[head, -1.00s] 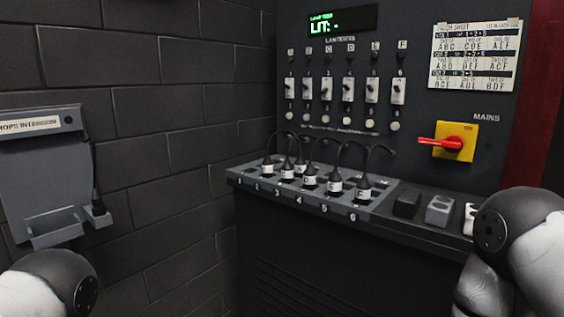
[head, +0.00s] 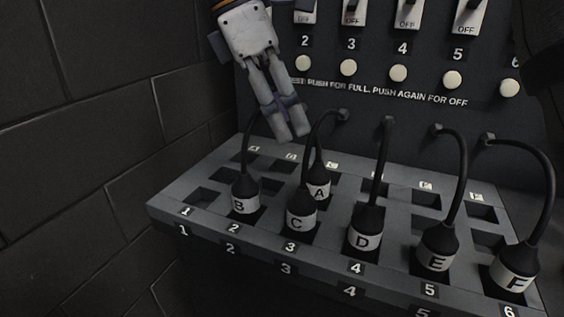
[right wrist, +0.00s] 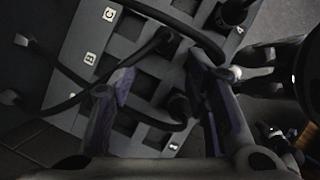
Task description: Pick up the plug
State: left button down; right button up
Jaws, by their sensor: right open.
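Black plugs with white lettered collars stand in a sloped grey socket panel in the head view: plug A (head: 318,186), plug B (head: 244,197), plug C (head: 300,213), plug D (head: 364,236), plug E (head: 436,258) and plug F (head: 515,270). Each has a black cable. My right gripper (head: 291,137) points down above the panel's back left part, near the cables of A, B and C. In the right wrist view its fingers (right wrist: 160,78) are apart, with a cable and a dark plug (right wrist: 180,104) between or beyond them; its letter is unreadable. My left gripper is out of view.
The socket panel (head: 172,200) has numbered columns and several empty sockets. Switches and round white buttons (head: 398,73) are on the upright panel behind. A dark block wall (head: 90,150) stands at left. Cables arch close around my right gripper.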

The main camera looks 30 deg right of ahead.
aim_at(312, 167)
jog(key=s+f, duration=0.1)
jog(key=d+f, duration=0.1)
jog(key=s+d+f, duration=0.1)
jog(key=f, duration=0.1)
jog(key=shift+s+p, duration=0.3)
jog(key=x, duration=0.7)
jog(key=shift+w+a+f, duration=0.1)
jog(key=shift+w+a, duration=0.05)
jog(key=shift+w, duration=0.2)
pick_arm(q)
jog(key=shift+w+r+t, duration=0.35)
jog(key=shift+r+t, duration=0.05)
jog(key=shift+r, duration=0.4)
pick_arm(e)
jog(key=c, duration=1)
